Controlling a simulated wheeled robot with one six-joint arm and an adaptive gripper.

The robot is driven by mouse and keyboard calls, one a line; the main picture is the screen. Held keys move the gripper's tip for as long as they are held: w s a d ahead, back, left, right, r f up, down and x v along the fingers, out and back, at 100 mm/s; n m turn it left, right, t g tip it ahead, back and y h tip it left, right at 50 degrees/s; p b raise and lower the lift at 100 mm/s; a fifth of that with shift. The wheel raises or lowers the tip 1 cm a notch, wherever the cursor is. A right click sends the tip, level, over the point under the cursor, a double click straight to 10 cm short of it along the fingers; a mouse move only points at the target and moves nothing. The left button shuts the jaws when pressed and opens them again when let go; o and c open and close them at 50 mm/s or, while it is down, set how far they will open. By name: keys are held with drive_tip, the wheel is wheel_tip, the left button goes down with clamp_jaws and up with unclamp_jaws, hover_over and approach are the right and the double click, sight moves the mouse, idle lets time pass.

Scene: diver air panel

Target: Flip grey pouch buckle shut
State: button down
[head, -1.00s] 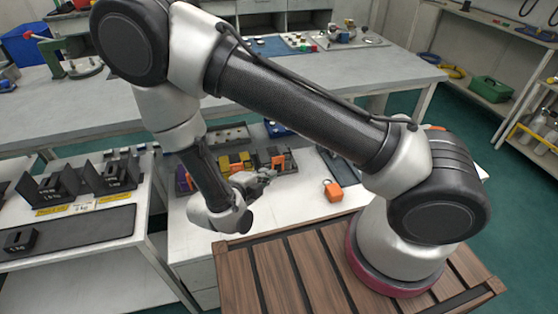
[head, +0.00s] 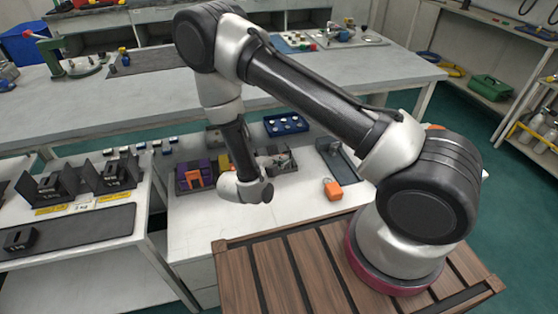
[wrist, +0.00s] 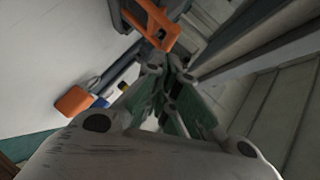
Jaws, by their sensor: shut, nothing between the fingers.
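The grey pouch (head: 283,160) is at the right end of the pouch row on the white bench, partly hidden by my arm and gripper. In the wrist view an orange buckle frame (wrist: 155,22) stands out just beyond my fingertips; I cannot tell for certain which pouch it belongs to. My gripper (wrist: 170,72) is shut and empty, its tips close to the buckle's lower end. Contact cannot be made out. In the head view my gripper is mostly hidden behind my wrist, among the pouches.
A purple pouch (head: 193,178) with an orange buckle stands at the row's left. An orange block with a ring (head: 333,188) lies to the right, and a dark tray (head: 338,160) is behind it. A blue tray (head: 286,123) is at the back. The bench front is clear.

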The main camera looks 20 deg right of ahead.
drive_tip(key=shift+w+f, duration=0.1)
drive_tip(key=shift+w, duration=0.2)
drive_tip(key=shift+w, duration=0.95)
drive_tip(key=shift+s, duration=0.1)
drive_tip(key=s+d+r+v, duration=0.1)
drive_tip(key=s+d+v, duration=0.1)
drive_tip(key=v, duration=1.1)
